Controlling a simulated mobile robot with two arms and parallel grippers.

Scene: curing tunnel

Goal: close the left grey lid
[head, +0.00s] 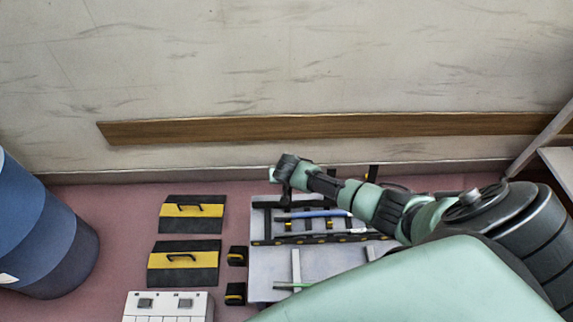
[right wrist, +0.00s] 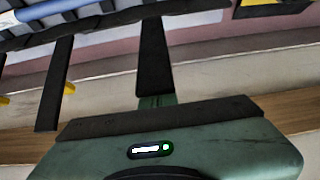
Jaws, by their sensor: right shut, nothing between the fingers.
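A grey unit (head: 265,276) stands right of centre in the head view. Its far part shows black bars and a blue rod (head: 312,214). Its near part is a flat grey surface with pale strips. I cannot tell which part is the left grey lid or how far it is open. My right gripper (head: 285,196) is shut and empty, pointing down over the unit's far left corner. In the right wrist view its dark fingers (right wrist: 154,55) are together, and the blue rod (right wrist: 45,9) shows at the upper left. My left gripper is not in view.
Two black and yellow panels with handles (head: 188,278) (head: 180,225) lie left of the unit. A white box (head: 168,305) is at the bottom, and a blue drum (head: 45,235) stands at far left. A wall with a wooden rail (head: 300,129) is behind.

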